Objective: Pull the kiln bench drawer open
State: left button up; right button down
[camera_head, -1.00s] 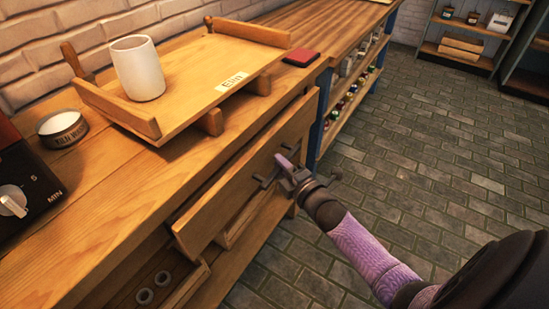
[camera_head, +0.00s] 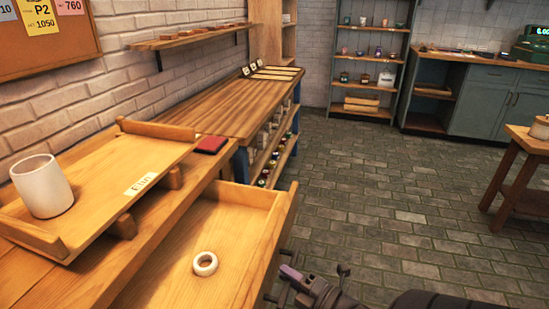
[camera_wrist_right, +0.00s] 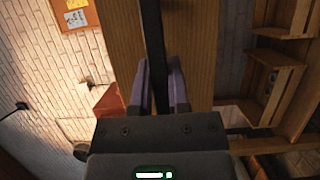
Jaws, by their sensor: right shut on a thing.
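The kiln bench drawer (camera_head: 238,225) stands pulled out from the bench in the head view, its inside open to sight. A white ring (camera_head: 205,264) lies on its floor. My right gripper (camera_head: 287,281) is at the outer side of the drawer front, low in the head view. In the right wrist view its purple fingers (camera_wrist_right: 160,92) are closed around a dark bar, the drawer handle (camera_wrist_right: 155,45), in front of the wooden drawer front (camera_wrist_right: 128,35). The handle is mostly hidden in the head view. My left gripper is not in view.
On the bench top, a wooden tray board (camera_head: 110,170) labelled "Elin" holds a white cup (camera_head: 42,186). A dark red block (camera_head: 211,144) lies beside it. A second bench (camera_head: 215,100) stands beyond. A stool-like table (camera_head: 518,190) is at right; the paved floor between is clear.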

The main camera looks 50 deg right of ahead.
jog(key=shift+s+d, duration=0.1)
jog(key=shift+s, duration=0.15)
jog(key=c, duration=0.6)
grip_release()
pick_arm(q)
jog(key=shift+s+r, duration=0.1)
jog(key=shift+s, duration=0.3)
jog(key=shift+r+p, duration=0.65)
pick_arm(e)
jog(key=s, duration=1)
jog(key=shift+f, duration=0.1)
